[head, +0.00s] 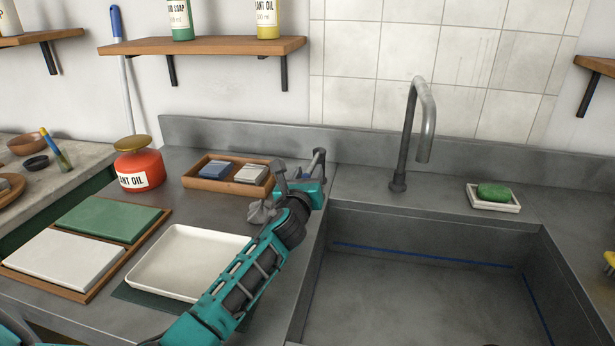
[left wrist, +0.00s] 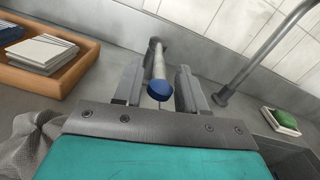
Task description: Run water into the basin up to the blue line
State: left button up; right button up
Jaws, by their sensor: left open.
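The grey metal basin (head: 420,295) is at the right in the head view, with a blue line (head: 425,255) along its inner walls. I see no water in it, and its near part is cut off. The bent spout (head: 425,120) rises behind it; no stream shows. My left gripper (head: 300,172) is open by the basin's back left corner. In the left wrist view, a grey tap lever with a blue end (left wrist: 158,88) lies between the two spread fingers, with gaps on both sides. In the head view my gripper partly hides it. My right gripper is not in view.
Left of the gripper are a crumpled grey cloth (head: 262,212), a wooden tray (head: 194,182) with blocks, a white tray (head: 175,262) and a red plant-oil container (head: 140,170). A green soap (head: 493,192) sits on a dish at the back right.

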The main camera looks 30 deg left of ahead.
pick_arm(q)
jog(key=shift+c, duration=0.4)
grip_shut()
